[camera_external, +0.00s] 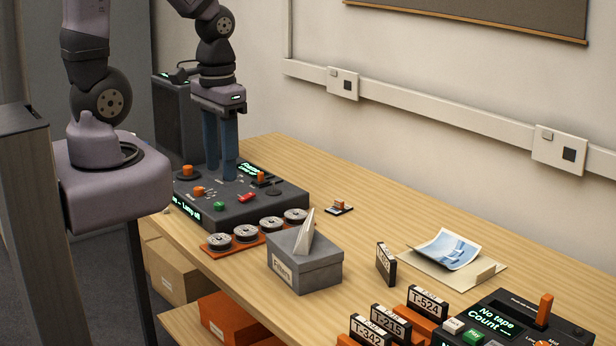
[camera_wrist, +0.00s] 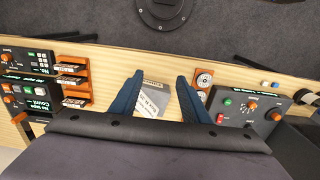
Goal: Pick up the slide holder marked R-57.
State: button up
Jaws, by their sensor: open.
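A small black slide holder (camera_external: 386,263) with a white label stands alone, upright, on the table right of the grey box. Its label is too small and angled to read for certain. Other black holders, marked T-342 (camera_external: 371,331), T-215 (camera_external: 390,323) and T-524 (camera_external: 427,304), stand in orange racks at the front; black holders in racks (camera_wrist: 73,80) also show at the left of the wrist view. No label reads clearly as R-57. My gripper (camera_external: 220,172) is open and empty, blue fingers pointing down at the dark console, away from the lone holder. It also shows in the wrist view (camera_wrist: 160,76).
The grey box (camera_external: 304,272) with paper sticking out stands mid-table. The console (camera_external: 237,209) and reels on an orange tray (camera_external: 218,240) lie left of it. A photo (camera_external: 447,248) lies behind the lone holder. A second console (camera_external: 500,324) is front right. Bare table lies toward the wall.

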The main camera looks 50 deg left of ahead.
jog(key=w+a+f+m+t+y+b, duration=0.1)
jog(key=w+a+f+m+t+b, duration=0.25)
jog(key=w+f+m+b, duration=0.4)
jog(key=m+t+b, duration=0.9)
jog(key=m+b, duration=1.6)
jog(key=b, duration=0.7)
send_near(338, 201)
jog(key=shift+s+f+y, duration=0.25)
jog(key=shift+f+y, duration=0.15)
jog(key=shift+f, duration=0.3)
jog(key=shift+w+a+f+m+t+b, duration=0.1)
jog(key=shift+w+m+t+b, duration=0.15)
jog(key=shift+m+b, duration=0.3)
jog(key=shift+w+a+f+m+t+b, duration=0.15)
jog(key=shift+w+m+t+b, duration=0.15)
jog(key=shift+m, duration=0.3)
jog(key=shift+w+d, duration=0.1)
jog(key=shift+w, duration=0.1)
jog(key=shift+x, duration=0.8)
jog(key=shift+d+r+p+x, duration=0.15)
jog(key=shift+p+x, duration=0.15)
jog(key=shift+x, duration=0.5)
jog(key=shift+d+r+p+x, duration=0.15)
jog(key=shift+p+x, duration=0.15)
jog(key=shift+x, duration=1.6)
grip_shut()
